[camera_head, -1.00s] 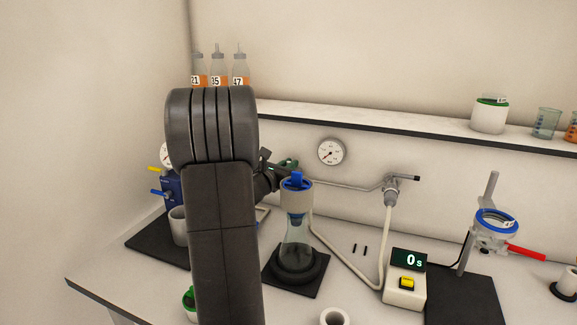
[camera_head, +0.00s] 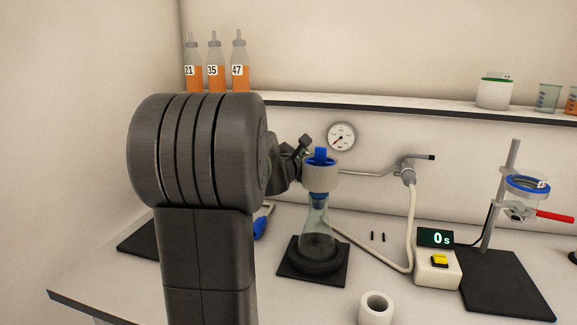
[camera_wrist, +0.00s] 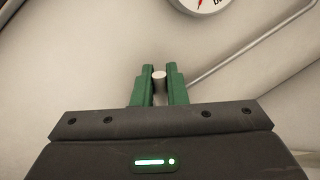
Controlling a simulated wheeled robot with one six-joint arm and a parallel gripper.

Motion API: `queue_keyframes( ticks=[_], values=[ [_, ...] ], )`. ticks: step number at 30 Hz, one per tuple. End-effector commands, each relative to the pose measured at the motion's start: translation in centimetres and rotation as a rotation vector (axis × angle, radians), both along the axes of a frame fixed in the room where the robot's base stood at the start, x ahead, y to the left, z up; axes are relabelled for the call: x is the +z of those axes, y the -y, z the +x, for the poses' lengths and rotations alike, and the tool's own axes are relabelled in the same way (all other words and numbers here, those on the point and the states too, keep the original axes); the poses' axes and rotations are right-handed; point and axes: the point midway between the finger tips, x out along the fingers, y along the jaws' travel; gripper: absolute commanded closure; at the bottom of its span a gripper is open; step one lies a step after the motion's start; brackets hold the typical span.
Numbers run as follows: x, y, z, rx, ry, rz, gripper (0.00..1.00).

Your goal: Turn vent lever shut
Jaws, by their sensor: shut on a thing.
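My gripper (camera_wrist: 159,88) has green fingers, shut on a pale, round-ended piece (camera_wrist: 159,75) in the wrist view. Its shaft is mostly hidden between the fingers, and I cannot tell for certain whether it is the vent lever. In the head view my arm reaches behind the blue-topped filter flask (camera_head: 318,225), and the fingertips are hidden there. A thin metal pipe (camera_head: 370,174) runs along the wall to a fitting with a dark-tipped handle (camera_head: 431,157). The pipe also shows in the wrist view (camera_wrist: 240,54), right of the fingers.
A round gauge (camera_head: 341,137) is on the wall. A timer (camera_head: 437,262) reading 0 s, a white ring (camera_head: 376,308) and a clamp stand (camera_head: 503,195) are to the right. Three numbered bottles (camera_head: 214,68) stand on the shelf. My arm hides the bench's left part.

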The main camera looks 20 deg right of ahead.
Motion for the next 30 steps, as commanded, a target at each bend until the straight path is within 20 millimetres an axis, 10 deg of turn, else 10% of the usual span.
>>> queue_keyframes(
  ticks=[30],
  values=[
    [-1.18, 1.17, -1.34, 0.002, 0.176, 0.264, 1.00]
  ],
)
